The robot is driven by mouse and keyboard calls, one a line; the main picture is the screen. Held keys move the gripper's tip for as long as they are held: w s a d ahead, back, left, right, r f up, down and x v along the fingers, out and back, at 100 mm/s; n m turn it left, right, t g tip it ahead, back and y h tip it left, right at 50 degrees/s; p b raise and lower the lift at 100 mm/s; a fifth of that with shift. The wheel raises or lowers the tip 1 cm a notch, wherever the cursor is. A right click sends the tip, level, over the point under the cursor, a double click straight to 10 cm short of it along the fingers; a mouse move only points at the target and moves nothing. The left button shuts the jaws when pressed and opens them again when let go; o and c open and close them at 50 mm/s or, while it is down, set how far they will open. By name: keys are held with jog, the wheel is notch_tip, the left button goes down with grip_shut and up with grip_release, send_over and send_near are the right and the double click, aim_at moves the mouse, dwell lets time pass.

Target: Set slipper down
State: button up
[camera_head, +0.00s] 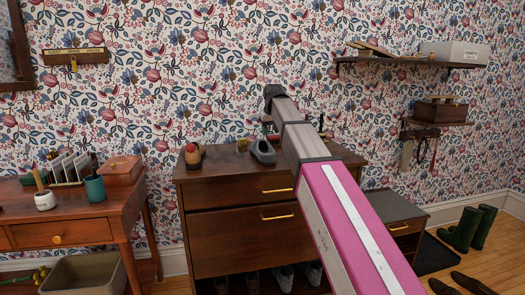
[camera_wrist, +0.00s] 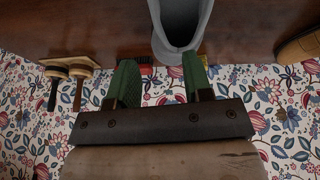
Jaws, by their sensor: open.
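A grey slipper (camera_head: 263,152) rests on the wooden top of the shoe cabinet (camera_head: 225,172), against the patterned wall side. In the wrist view the slipper (camera_wrist: 180,15) is at the top centre, its near rounded end just beyond my fingers. My gripper (camera_wrist: 160,78) has its two green fingers spread apart, with no object held between them. The fingertips are close to the slipper; whether they touch it I cannot tell. In the head view my arm hides most of the gripper and the right part of the cabinet top.
A wooden holder with two round-headed handles (camera_wrist: 70,72) shows in the wrist view. A side table (camera_head: 60,210) is at left, green boots (camera_head: 470,228) at right. A wall shelf (camera_head: 410,62) is above.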

aim_at(269, 148)
jog(key=x, duration=0.5)
jog(key=shift+s+f, duration=0.1)
jog(key=shift+s+x, duration=0.15)
jog(key=shift+x, duration=1.15)
jog(key=shift+s+x, duration=0.15)
jog(key=shift+x, duration=1.2)
jog(key=shift+d+f, duration=0.1)
jog(key=shift+c, duration=0.3)
grip_shut()
